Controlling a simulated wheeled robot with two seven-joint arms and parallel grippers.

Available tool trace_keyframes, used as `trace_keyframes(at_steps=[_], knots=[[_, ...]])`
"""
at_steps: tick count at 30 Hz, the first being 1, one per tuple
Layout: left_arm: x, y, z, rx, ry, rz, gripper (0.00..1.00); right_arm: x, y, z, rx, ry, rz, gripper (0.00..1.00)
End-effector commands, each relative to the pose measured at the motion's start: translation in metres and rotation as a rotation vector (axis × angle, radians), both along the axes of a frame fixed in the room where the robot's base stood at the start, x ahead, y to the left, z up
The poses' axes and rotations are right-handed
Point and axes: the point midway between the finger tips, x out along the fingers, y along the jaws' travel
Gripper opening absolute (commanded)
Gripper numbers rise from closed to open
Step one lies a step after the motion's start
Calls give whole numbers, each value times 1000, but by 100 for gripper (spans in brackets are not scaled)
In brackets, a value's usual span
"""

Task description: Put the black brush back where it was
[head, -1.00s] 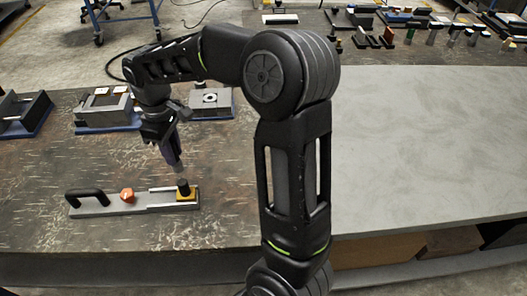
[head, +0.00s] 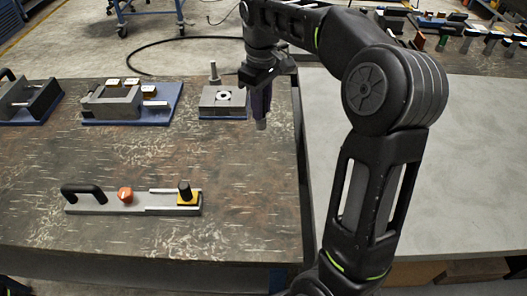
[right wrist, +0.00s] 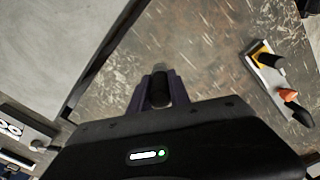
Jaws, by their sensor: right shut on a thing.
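My right gripper (head: 260,108) is shut on a dark, short cylinder, which I take to be the black brush (head: 261,125). Its end sticks out below the purple fingers, above the table's right part. In the right wrist view the brush (right wrist: 160,88) sits between the two purple fingers (right wrist: 160,92), and its far part is hidden by the gripper. A grey fixture (head: 130,204) lies on the table front left, apart from the gripper. It has a black handle, an orange knob and a black cylinder on a yellow block. My left gripper is not in view.
Grey blocks on blue bases (head: 130,115) stand along the back left. A grey block with a white ring (head: 222,98) and an upright pin is just left of my gripper. A light grey tabletop (head: 450,160) lies to the right. The brown tabletop's middle (head: 240,180) is clear.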

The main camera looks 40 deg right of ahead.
Motion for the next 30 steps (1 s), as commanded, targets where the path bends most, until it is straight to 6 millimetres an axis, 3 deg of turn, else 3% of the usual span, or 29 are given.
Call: trace_keyframes(at_steps=[5,13,25,30], knots=[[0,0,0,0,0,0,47,-1,0,-12,0,3,0,0],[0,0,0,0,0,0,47,-1,0,-57,0,4,-1,0],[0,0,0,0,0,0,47,0,0,-65,0,1,-1,0],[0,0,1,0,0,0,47,-1,0,-86,1,4,0,0]])
